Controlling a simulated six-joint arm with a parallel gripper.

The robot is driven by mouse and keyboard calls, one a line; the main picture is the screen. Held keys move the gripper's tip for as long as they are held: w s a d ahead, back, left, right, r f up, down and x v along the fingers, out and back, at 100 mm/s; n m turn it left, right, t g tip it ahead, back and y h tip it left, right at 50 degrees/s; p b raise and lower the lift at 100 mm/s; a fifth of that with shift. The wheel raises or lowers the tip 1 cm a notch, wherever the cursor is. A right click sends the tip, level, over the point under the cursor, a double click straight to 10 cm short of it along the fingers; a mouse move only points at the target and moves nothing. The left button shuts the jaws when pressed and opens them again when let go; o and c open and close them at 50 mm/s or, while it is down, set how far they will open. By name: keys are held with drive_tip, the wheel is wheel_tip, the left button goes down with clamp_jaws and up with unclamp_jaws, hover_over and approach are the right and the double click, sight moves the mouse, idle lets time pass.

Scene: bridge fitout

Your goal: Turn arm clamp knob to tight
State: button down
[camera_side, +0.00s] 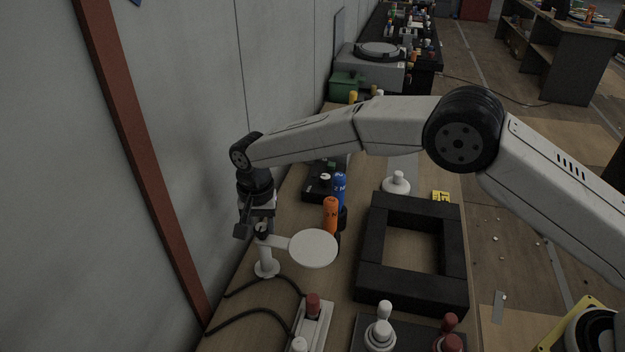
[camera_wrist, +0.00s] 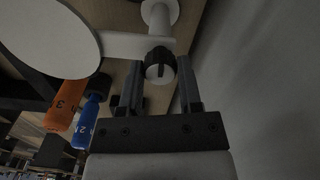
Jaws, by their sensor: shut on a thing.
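The arm clamp knob (camera_wrist: 157,71) is small, black and round, with a ridge across its face. It sits on a white post (camera_side: 266,257) that carries a white side arm with a round white disc (camera_side: 313,248). The disc also shows in the wrist view (camera_wrist: 45,35). My gripper (camera_side: 254,226) is at the top of the post. In the wrist view its two dark fingers (camera_wrist: 160,84) stand on either side of the knob, shut on it. The fingers partly hide the knob in the side view, and its marking cannot be read.
A wall (camera_side: 140,180) stands close at left. Orange (camera_side: 331,214) and blue (camera_side: 340,185) cylinders stand beyond the disc. A black square frame (camera_side: 372,285) lies to the right. A power block with a red-topped knob (camera_side: 313,308) is in front, with black cables by the post.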

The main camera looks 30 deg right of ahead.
sight(262, 226)
drive_tip(key=shift+m, duration=0.5)
drive_tip(key=shift+c, duration=1.4)
unclamp_jaws()
drive_tip(key=shift+r, duration=0.1)
drive_tip(key=shift+r, duration=3.85)
drive_tip(key=shift+d, duration=0.1)
